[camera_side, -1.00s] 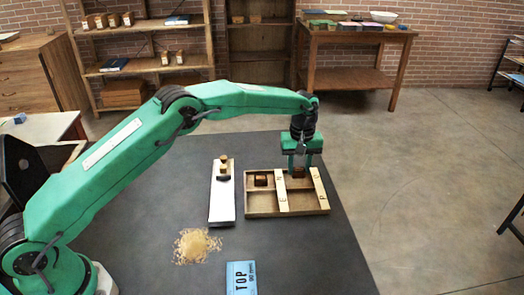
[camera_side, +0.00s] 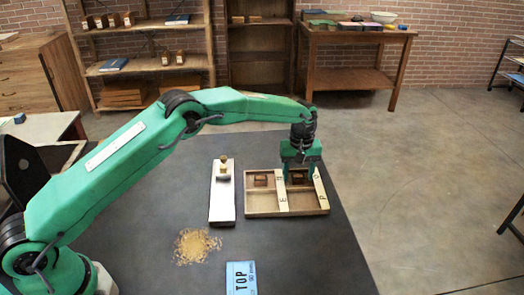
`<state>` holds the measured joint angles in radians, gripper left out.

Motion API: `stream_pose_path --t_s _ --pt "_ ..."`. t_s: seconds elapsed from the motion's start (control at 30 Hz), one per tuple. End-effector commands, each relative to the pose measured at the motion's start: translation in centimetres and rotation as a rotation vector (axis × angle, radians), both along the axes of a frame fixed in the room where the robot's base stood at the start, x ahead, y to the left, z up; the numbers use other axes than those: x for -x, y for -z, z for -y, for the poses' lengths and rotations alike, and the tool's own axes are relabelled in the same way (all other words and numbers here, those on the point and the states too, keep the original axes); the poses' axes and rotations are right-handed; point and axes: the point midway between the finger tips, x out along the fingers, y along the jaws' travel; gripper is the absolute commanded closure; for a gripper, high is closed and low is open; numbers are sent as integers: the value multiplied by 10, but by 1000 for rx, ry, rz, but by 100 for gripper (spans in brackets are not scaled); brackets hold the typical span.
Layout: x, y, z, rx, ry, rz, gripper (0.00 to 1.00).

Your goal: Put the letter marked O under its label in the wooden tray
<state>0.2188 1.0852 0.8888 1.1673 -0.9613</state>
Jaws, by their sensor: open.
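The wooden tray (camera_side: 262,212) lies on the dark table, with pale label strips (camera_side: 283,202) across it. The letters on the strips are small and hard to read. My gripper (camera_side: 298,178) is open and low over the tray's back right part, its fingers on either side of a small brown block (camera_side: 297,179). I cannot read a mark on this block, nor tell whether a finger touches it. Another brown block (camera_side: 261,180) sits in the tray's back left compartment. The gripper hides part of the tray's back edge.
A long pale metal plate (camera_side: 222,205) with small wooden blocks (camera_side: 223,166) at its back end lies left of the tray. The table right of the tray is clear.

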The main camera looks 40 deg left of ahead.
Motion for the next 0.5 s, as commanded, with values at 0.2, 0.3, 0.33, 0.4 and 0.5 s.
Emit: stream_pose_path --t_s 0.2,0.3,0.33,0.4,0.5 --pt "0 -3 0 1 0 1 43" --pt "0 -9 0 0 0 1 43" --pt "0 -11 0 1 0 2 43" --pt "-1 -18 0 1 0 2 43" --pt "-1 -31 0 1 0 4 43"
